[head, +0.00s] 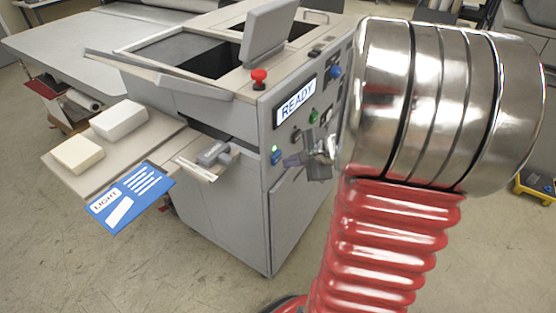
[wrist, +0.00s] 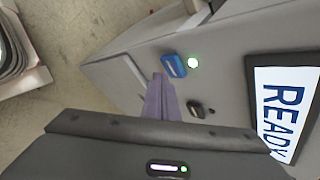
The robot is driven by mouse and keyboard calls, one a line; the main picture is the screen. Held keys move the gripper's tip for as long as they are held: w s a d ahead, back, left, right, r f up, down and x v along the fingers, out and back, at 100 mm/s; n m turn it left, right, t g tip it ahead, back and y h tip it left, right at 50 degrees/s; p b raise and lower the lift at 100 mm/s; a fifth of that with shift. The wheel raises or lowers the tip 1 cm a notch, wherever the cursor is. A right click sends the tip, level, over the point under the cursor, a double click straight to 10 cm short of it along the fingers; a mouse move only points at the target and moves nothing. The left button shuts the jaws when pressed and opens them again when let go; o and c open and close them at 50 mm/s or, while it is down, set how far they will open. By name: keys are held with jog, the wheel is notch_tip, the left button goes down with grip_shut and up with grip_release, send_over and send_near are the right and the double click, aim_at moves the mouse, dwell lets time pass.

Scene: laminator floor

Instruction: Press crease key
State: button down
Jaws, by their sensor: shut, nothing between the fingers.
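A dark key or knob (wrist: 195,108) lies nearer the display. My gripper (wrist: 160,78) is shut and empty, its purple-grey fingertips close to the blue key; I cannot tell whether they touch it. In the head view my gripper (head: 288,161) is in front of the panel, just right of the blue key.
The display (head: 295,103) reads READY. A red mushroom button (head: 258,78) stands on top, and green (head: 314,117) and blue (head: 335,72) controls sit higher on the panel. A side table holds paper stacks (head: 120,120) and a blue LIGHT card (head: 130,195). Front floor is open.

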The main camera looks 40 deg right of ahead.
jog(key=s+d, duration=0.2)
jog(key=s, duration=0.3)
jog(key=shift+s, duration=0.35)
dwell(0.3)
dwell(0.4)
jog(key=s+a+r+n+g, duration=0.1)
jog(key=s+a+n+g, duration=0.45)
jog(key=a+n, duration=0.55)
jog(key=s+a+r+n+t, duration=0.1)
jog(key=a+r+n, duration=0.4)
jog(key=a, duration=0.3)
jog(key=a+r+n+t+h, duration=0.1)
jog(key=a+r+n, duration=0.5)
jog(key=a, duration=0.3)
jog(key=shift+s+a+r, duration=0.25)
jog(key=shift+s+r, duration=0.05)
jog(key=shift+s, duration=0.05)
